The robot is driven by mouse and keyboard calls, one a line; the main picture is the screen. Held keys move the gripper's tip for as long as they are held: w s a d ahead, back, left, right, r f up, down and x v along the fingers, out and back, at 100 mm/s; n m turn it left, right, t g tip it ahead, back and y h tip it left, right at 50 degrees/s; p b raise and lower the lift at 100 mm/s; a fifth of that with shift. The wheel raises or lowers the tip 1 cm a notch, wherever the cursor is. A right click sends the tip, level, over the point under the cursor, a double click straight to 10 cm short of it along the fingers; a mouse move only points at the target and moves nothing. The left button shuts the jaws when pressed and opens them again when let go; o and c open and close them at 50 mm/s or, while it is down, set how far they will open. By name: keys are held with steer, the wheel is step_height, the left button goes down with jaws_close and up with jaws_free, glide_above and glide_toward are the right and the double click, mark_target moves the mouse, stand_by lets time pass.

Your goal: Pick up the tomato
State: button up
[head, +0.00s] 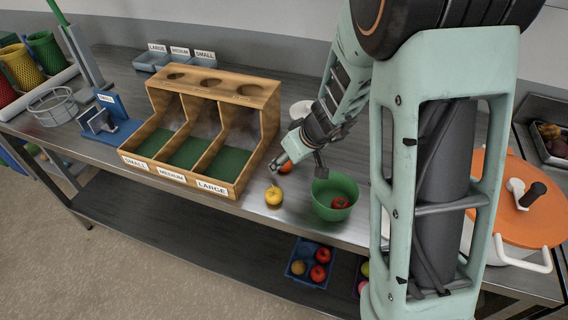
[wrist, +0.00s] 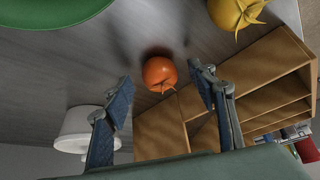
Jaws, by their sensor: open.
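A small orange-red tomato (head: 285,167) rests on the metal table, partly hidden by my gripper in the head view. In the wrist view the tomato (wrist: 160,73) shows whole, with its stem towards the lower right. A yellow tomato (head: 273,197) lies nearer the table's front edge and also shows in the wrist view (wrist: 235,12). A red tomato (head: 339,202) sits inside a green bowl (head: 326,187). My gripper (head: 297,170) is open and empty, close to the orange-red tomato. In the wrist view, its fingertips (wrist: 162,76) appear on either side of that tomato.
A wooden sorter (head: 237,188) with three green-floored bays stands left of my gripper. The green bowl is at the right. A white round object (head: 300,109) stands behind. A white pot with an orange lid (head: 495,205) is far right. A blue crate (head: 299,266) sits on the lower shelf.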

steer(key=shift+w+a+f, duration=0.15)
steer(key=shift+w+f, duration=0.15)
steer(key=shift+f, duration=0.3)
steer(key=shift+c, duration=0.5)
steer(key=c, duration=1.1)
steer(key=shift+o, duration=0.2)
steer(key=shift+r, duration=0.15)
